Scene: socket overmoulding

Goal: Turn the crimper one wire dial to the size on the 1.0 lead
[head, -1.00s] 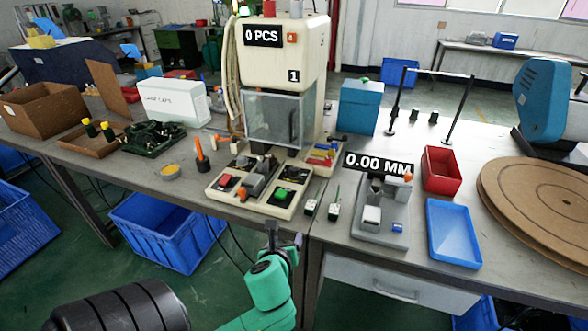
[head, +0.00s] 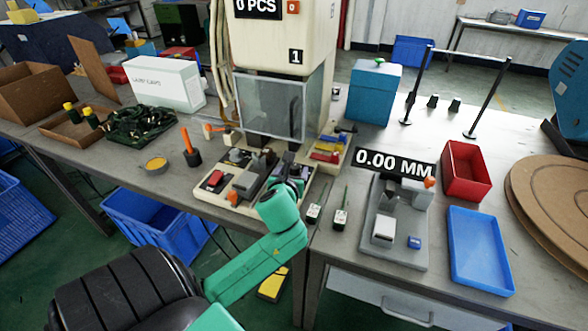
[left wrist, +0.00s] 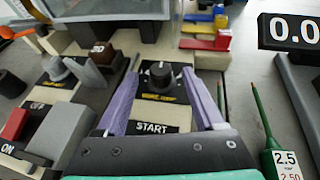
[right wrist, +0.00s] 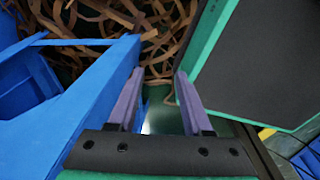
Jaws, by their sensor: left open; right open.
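The crimper (head: 285,60) is a cream machine with a "0 PCS" sign and a "1" tag. In the left wrist view a black dial (left wrist: 161,76) with a yellow label sits on its base, behind a plate marked START. My left gripper (left wrist: 163,72) is open, with one purple finger on each side of this dial; contact cannot be told. In the head view my left wrist mostly hides the dial. Two tagged leads (head: 341,217) lie right of the base; one tag (left wrist: 285,163) reads 2.5. I cannot make out a 1.0 tag. My right gripper (right wrist: 155,88) is open and empty.
A second knob (left wrist: 57,68) and a red switch (left wrist: 15,124) are left of the dial. A gauge (head: 385,225) showing 0.00 MM, a blue tray (head: 478,250) and a red bin (head: 466,170) stand to the right. A blue crate (right wrist: 85,105) is close beside my right gripper.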

